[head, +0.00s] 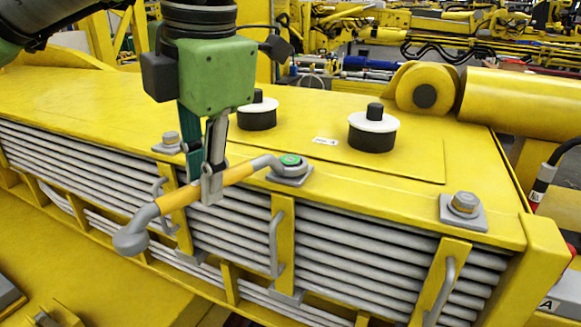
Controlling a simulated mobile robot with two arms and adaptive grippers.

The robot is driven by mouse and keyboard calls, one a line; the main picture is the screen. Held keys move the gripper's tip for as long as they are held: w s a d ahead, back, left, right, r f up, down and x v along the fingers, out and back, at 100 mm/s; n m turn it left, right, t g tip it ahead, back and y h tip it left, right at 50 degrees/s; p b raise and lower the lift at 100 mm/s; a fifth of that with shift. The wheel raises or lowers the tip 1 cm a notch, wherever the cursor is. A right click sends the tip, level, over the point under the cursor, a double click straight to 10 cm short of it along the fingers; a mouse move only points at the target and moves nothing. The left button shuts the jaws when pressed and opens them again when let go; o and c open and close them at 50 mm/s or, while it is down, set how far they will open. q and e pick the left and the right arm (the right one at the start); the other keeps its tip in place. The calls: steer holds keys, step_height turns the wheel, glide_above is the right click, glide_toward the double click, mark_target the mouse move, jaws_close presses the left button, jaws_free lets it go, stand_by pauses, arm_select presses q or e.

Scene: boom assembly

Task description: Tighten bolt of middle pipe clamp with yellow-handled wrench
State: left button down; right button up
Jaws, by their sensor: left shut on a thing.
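The wrench (175,200) has a yellow-orange handle and grey ends. My left gripper (210,186) comes down from above and is shut on the handle near its middle. The wrench's far ring end sits at the middle clamp's bolt (290,160), which has a green top, and appears to be around its head. The free grey end hangs past the boom's front edge at lower left. The middle pipe clamp (282,235) runs down over the grey pipes (350,250) below this bolt. My right gripper is not in view.
A left clamp bolt (170,139) and a right clamp bolt (463,204) stand on the yellow boom top (80,95). Two black posts with white collars (373,126) rise behind the middle bolt. Grey handles (274,243) stick out along the front.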

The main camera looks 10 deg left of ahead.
arm_select(q)
steer(key=shift+r, duration=0.15)
steer(key=shift+r, duration=2.2)
steer(key=shift+r, duration=1.55)
